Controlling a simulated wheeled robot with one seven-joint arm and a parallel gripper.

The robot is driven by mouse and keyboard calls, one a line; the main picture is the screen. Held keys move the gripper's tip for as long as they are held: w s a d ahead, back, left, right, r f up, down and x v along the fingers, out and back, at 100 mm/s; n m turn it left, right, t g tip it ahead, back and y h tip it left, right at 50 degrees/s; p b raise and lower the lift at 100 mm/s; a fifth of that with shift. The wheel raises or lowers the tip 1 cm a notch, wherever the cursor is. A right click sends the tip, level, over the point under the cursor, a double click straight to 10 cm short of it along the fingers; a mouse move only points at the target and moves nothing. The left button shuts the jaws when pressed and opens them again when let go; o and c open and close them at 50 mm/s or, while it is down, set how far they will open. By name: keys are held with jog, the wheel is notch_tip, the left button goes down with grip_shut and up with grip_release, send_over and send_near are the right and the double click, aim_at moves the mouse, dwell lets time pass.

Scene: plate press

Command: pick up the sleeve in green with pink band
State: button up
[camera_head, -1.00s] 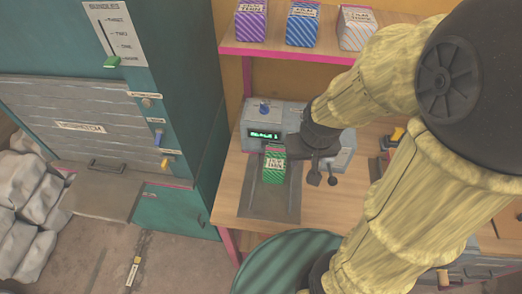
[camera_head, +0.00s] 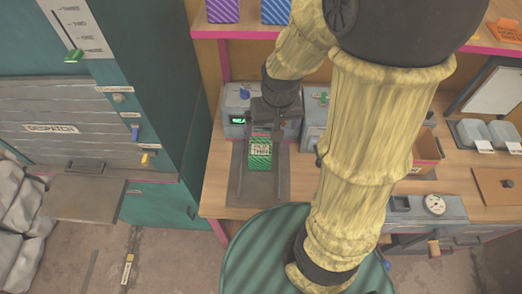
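The green striped sleeve (camera_head: 260,158) stands on the grey tray (camera_head: 236,186) in front of the grey press machine on the bench, its pale label facing me. I cannot make out a pink band on it. My gripper (camera_head: 264,138) hangs over the sleeve's upper end, with dark fingers spread to its left and right. It looks open. Whether a finger touches the sleeve is too small to tell. The gripper body hides part of the machine behind.
The grey machine (camera_head: 233,106) with a green display stands close behind the sleeve. Purple (camera_head: 222,10) and blue (camera_head: 276,10) packs sit on the pink-edged shelf above. A teal cabinet (camera_head: 140,70) rises at left. A round green surface (camera_head: 262,255) lies in front.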

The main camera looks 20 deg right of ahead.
aim_at(262, 143)
jog(key=w+f+m+g+b, duration=0.2)
jog(key=w+f+b, duration=0.1)
jog(key=w+f, duration=0.6)
jog(key=shift+w+d+f+m+b, duration=0.2)
jog(key=shift+w+m+b, duration=0.15)
jog(key=shift+w, duration=0.4)
notch_tip(262, 143, down, 12)
jog(key=shift+f+p, duration=0.1)
jog(key=shift+p, duration=0.95)
jog(key=shift+a, duration=0.1)
jog(key=shift+w+a+f+p, duration=0.15)
jog(key=shift+f+p, duration=0.9)
jog(key=shift+f, duration=1.55)
